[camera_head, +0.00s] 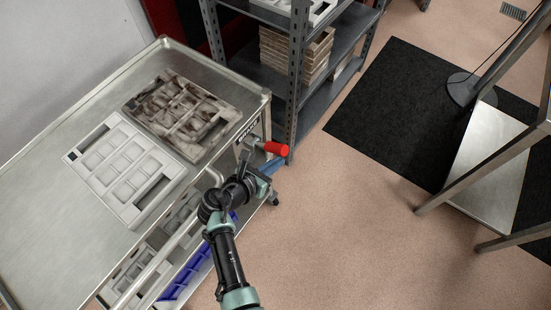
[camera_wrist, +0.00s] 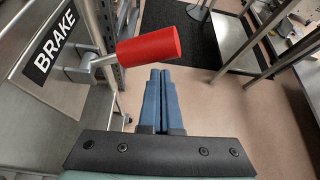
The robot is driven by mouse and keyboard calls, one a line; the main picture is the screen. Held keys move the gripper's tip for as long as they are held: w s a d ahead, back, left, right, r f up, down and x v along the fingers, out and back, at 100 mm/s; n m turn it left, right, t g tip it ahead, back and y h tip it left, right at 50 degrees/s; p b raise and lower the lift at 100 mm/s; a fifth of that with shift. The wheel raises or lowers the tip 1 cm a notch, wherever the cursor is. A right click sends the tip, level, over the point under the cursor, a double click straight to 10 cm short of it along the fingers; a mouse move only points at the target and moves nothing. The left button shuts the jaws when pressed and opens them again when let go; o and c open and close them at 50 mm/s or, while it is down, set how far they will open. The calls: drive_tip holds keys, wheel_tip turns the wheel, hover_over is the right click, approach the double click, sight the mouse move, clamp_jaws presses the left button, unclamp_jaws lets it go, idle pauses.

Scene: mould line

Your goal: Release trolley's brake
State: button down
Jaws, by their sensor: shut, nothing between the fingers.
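The trolley (camera_head: 45,205) is a metal cart at the left of the head view. A black label reading BRAKE (camera_wrist: 52,47) is beside the lever's bracket. My gripper (camera_head: 272,166) is just below the red handle in the head view.
Two mould trays, one white (camera_head: 125,170) and one brown-stained (camera_head: 180,112), lie on the trolley top. A grey shelf rack (camera_head: 296,85) stands behind the trolley. A black mat (camera_head: 385,110) and a metal-framed table (camera_head: 492,165) are at the right. The floor between is clear.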

drive_tip(key=shift+w+a+r+p, duration=0.15)
drive_tip(key=shift+a+r+p, duration=0.05)
drive_tip(key=shift+r+p, duration=0.7)
drive_tip(key=shift+w+a, duration=0.1)
drive_tip(key=shift+r, duration=0.15)
drive_tip(key=p+v, duration=0.1)
drive_tip(key=v, duration=1.1)
drive_tip(key=shift+s+a+p, duration=0.25)
drive_tip(key=shift+a+p, duration=0.05)
drive_tip(key=shift+a, duration=0.05)
drive_tip(key=shift+r, duration=0.1)
